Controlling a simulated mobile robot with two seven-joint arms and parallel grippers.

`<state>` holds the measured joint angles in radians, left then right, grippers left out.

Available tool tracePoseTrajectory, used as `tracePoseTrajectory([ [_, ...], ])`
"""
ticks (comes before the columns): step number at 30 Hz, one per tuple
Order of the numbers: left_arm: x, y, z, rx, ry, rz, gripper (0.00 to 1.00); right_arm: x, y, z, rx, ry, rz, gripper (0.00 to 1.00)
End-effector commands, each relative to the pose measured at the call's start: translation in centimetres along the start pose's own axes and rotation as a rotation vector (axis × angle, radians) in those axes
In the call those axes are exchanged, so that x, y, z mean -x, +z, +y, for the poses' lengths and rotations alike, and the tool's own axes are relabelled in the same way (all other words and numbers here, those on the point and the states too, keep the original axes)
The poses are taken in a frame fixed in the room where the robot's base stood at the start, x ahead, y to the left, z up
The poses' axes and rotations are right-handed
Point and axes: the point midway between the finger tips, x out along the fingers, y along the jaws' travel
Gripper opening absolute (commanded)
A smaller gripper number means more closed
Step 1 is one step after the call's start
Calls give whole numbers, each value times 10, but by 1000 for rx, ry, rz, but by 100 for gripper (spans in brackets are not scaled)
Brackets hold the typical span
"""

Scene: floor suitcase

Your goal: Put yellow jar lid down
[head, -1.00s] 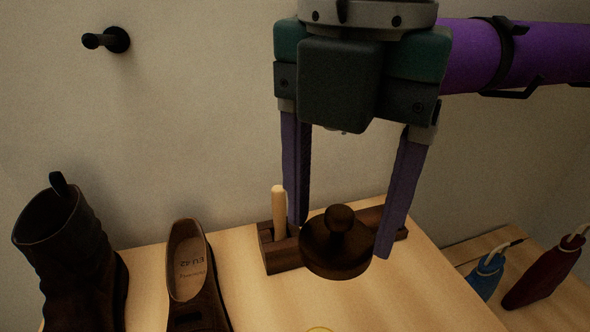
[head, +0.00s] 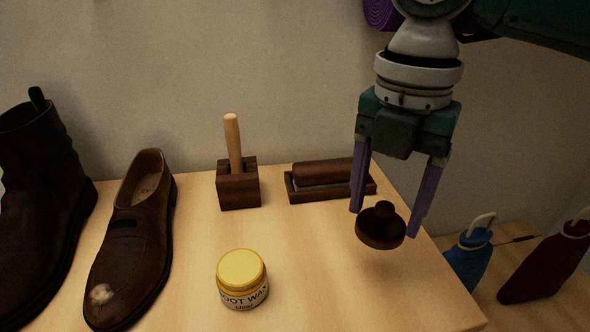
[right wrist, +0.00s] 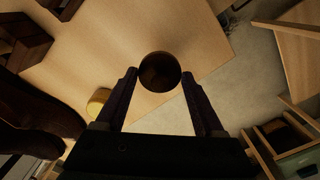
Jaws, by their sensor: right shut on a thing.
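My right gripper (head: 388,222) is shut on a dark brown round lid with a knob (head: 380,236). It holds the lid by opposite edges, knob up, seemingly a little above the right part of the table. The lid (right wrist: 160,71) also shows between the fingertips in the right wrist view. The jar (head: 242,282), marked boot wax, stands upright at the front middle, left of the held lid. Its top is yellow; I cannot tell whether this is a cover or bare wax. My left gripper is not in view.
On the table (head: 330,290), a wooden block with an upright stick (head: 238,186) and a tray with a dark roller-like piece (head: 325,175) stand at the back. A shoe (head: 130,245) and boot (head: 40,200) are left. Blue (head: 470,258) and dark red (head: 545,262) bottles stand beyond the right edge.

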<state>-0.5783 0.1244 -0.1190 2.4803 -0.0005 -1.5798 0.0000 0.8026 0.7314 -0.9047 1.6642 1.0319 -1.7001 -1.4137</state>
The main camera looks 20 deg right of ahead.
Motion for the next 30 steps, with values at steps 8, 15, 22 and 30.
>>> tracePoseTrajectory([
  [8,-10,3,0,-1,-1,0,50,-42,0,0,1,0,1,18],
  [15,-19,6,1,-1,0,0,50,-72,-1,0,-1,-2,2,18],
  [22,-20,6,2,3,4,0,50,-84,0,0,2,1,-1,18],
  [30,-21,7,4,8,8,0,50,-88,0,0,1,0,0,72],
])
